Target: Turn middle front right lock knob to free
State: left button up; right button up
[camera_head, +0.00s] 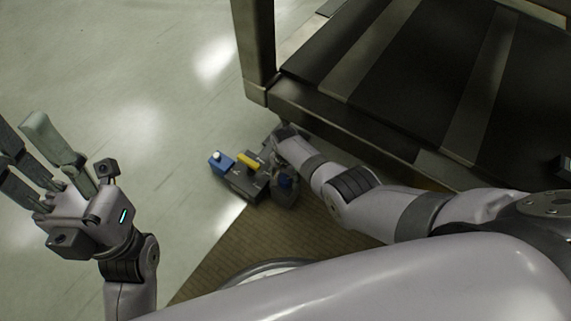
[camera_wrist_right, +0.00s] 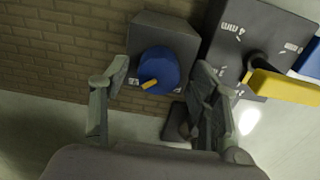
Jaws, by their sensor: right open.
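The lock knob (camera_wrist_right: 159,66) is round and blue with a yellow pointer, on a dark grey block (camera_wrist_right: 172,32) in the right wrist view. The pointer lies toward the knob's lower left in that picture. My right gripper (camera_wrist_right: 157,86) is open, one finger on each side of the knob, with gaps visible; I cannot tell whether either finger touches it. My left gripper (camera_head: 30,150) is open and empty at the far left.
A yellow handle (camera_wrist_right: 284,87) sticks out of a larger grey box (camera_wrist_right: 240,35) right of the knob. A blue part (camera_head: 221,162) sits at the unit's left end. A dark metal frame (camera_head: 365,130) stands above and right. Open floor (camera_head: 150,80) lies left.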

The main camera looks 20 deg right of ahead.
aim_at(285, 179)
notch_tip(285, 179, up, 11)
dwell(0.7)
jog(key=shift+s+r, duration=0.1)
